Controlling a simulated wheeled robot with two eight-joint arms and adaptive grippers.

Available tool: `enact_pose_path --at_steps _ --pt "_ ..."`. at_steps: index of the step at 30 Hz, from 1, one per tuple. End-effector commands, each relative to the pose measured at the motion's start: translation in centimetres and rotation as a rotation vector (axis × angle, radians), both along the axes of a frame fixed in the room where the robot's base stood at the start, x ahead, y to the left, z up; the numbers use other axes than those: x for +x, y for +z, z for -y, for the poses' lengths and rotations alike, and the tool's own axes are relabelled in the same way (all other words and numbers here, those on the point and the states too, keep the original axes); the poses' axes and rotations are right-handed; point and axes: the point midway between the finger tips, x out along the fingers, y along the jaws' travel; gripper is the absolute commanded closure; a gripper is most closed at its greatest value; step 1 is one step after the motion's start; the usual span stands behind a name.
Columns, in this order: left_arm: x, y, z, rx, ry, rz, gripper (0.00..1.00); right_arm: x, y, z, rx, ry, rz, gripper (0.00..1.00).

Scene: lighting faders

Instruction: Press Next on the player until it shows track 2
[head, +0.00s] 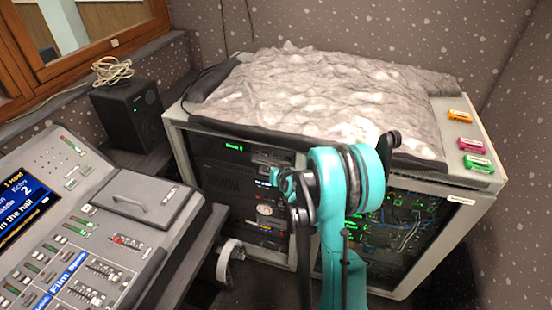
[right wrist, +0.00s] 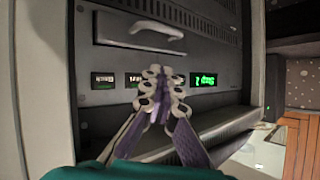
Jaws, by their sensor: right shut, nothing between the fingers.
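The player is a dark unit in the left rack bay. Its green display (head: 234,147) is lit in the head view, but the text is too small to read surely. In the right wrist view the green display (right wrist: 203,79) appears upside down and its track number is unclear. Two small light-marked buttons or labels (right wrist: 103,81) (right wrist: 133,79) sit left of it there. My right gripper (head: 277,179) is shut and empty in front of the rack. In the wrist view its fingertips (right wrist: 165,74) overlap the panel between labels and display; contact cannot be told. My left gripper is out of view.
The rack cabinet (head: 480,208) carries a crumpled grey cover (head: 310,85) and several coloured cassettes (head: 465,144). A lighting desk (head: 95,225) stands left, with a black speaker (head: 130,113) behind it. Headphones (head: 230,258) hang between desk and rack.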

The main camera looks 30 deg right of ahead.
Motion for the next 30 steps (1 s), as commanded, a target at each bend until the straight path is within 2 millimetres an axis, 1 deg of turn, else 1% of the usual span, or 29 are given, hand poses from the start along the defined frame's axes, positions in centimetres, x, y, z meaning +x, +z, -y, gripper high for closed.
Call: enact_pose_path --at_steps 6,9,30 --pt "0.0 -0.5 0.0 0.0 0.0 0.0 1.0 -1.4 -0.1 -1.7 0.0 0.001 0.0 1.0" --pt "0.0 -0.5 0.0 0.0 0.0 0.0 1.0 -1.7 0.0 -2.0 0.001 0.0 0.001 1.0" --pt "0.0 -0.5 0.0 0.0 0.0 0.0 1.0 -1.7 0.0 -2.0 0.001 0.0 0.0 1.0"
